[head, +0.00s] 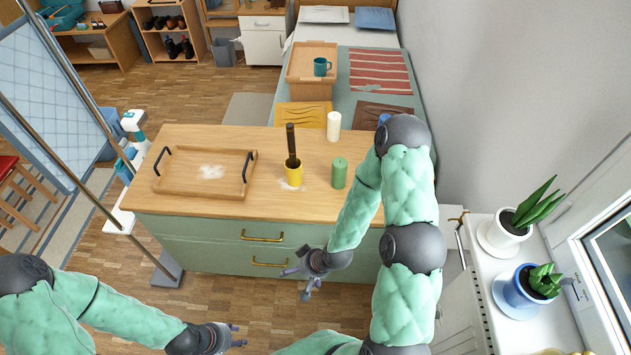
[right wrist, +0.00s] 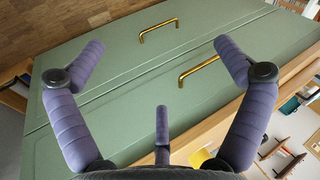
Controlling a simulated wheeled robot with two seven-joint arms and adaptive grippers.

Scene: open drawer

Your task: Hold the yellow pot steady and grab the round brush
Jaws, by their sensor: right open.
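The yellow pot (head: 293,178) stands upright on the wooden top of the green drawer cabinet. The dark brown brush (head: 291,142) stands in it, handle end up; its lower part is hidden inside the pot. My right gripper (head: 306,282) is open and empty in front of the cabinet, below the top's edge, near the drawer handles. In the right wrist view its spread fingers (right wrist: 162,62) frame the green drawer fronts (right wrist: 130,75). My left gripper (head: 238,336) is low at the bottom of the head view, away from the cabinet; its fingers are too small to judge.
A wooden tray (head: 225,190) with black handles lies left of the pot. A green candle (head: 339,173) stands to the right and a white candle (head: 333,126) behind. Brass handles (head: 262,237) stick out from the closed drawers. White powder lies around the pot.

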